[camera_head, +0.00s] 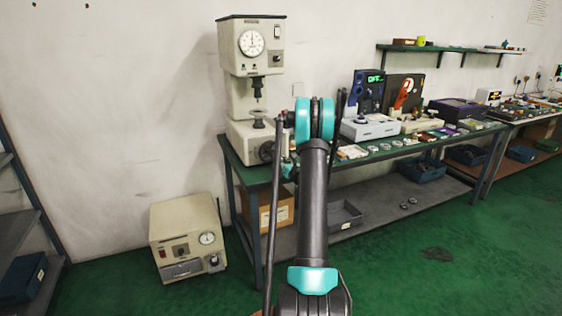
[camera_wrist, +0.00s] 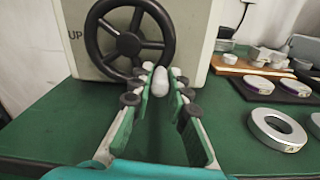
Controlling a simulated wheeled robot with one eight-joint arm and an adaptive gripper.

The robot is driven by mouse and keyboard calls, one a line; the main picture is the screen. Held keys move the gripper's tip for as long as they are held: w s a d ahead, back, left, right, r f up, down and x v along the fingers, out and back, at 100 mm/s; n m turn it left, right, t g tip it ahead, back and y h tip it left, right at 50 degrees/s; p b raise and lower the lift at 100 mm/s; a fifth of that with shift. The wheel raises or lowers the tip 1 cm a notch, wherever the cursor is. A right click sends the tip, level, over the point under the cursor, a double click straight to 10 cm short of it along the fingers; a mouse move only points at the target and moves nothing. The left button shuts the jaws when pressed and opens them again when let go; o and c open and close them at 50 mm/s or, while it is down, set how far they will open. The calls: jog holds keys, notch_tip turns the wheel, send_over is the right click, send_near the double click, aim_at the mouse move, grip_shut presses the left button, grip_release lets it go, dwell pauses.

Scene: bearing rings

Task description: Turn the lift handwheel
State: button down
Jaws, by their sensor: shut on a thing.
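The black spoked handwheel (camera_wrist: 130,42) is on the front of the cream machine base, with the letters UP beside it. It also shows small in the head view (camera_head: 266,152), low on the tall tester (camera_head: 251,88). My gripper (camera_wrist: 162,74) is in front of the wheel's lower right rim. Its green-padded fingers are shut on the wheel's pale grip knob (camera_wrist: 160,82), which sits between the fingertips. In the head view my own arm mostly hides the gripper.
The green bench top (camera_wrist: 80,125) lies under the gripper. To the right are a large metal ring (camera_wrist: 278,130) and a dark tray of rings (camera_wrist: 285,92). In the head view a cream box (camera_head: 187,237) stands on the floor left of the bench.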

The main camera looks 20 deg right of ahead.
aim_at(271, 143)
jog(key=n, duration=0.1)
jog(key=r+n, duration=0.1)
jog(key=n, duration=0.1)
jog(key=shift+d+r, duration=0.2)
jog(key=shift+d, duration=0.1)
jog(key=n, duration=0.1)
jog(key=r+n, duration=0.1)
jog(key=n, duration=0.1)
jog(key=shift+d, duration=0.1)
jog(key=r+n, duration=0.1)
jog(key=n, duration=0.1)
jog(key=shift+r+n, duration=0.15)
jog(key=shift+n, duration=0.25)
jog(key=n, duration=0.1)
jog(key=r+n, duration=0.1)
jog(key=n, duration=0.1)
jog(key=shift+a+r, duration=0.25)
jog(key=n, duration=0.2)
jog(key=a+r+n, duration=0.1)
jog(key=n, duration=0.2)
jog(key=shift+a+r+n+h, duration=0.3)
jog(key=shift+a+r+n, duration=0.05)
jog(key=shift+n, duration=0.05)
jog(key=n, duration=0.1)
jog(key=a+n, duration=0.1)
jog(key=n, duration=0.1)
jog(key=a+n, duration=0.1)
jog(key=n, duration=0.1)
jog(key=shift+s+r, duration=0.1)
jog(key=shift+r, duration=0.3)
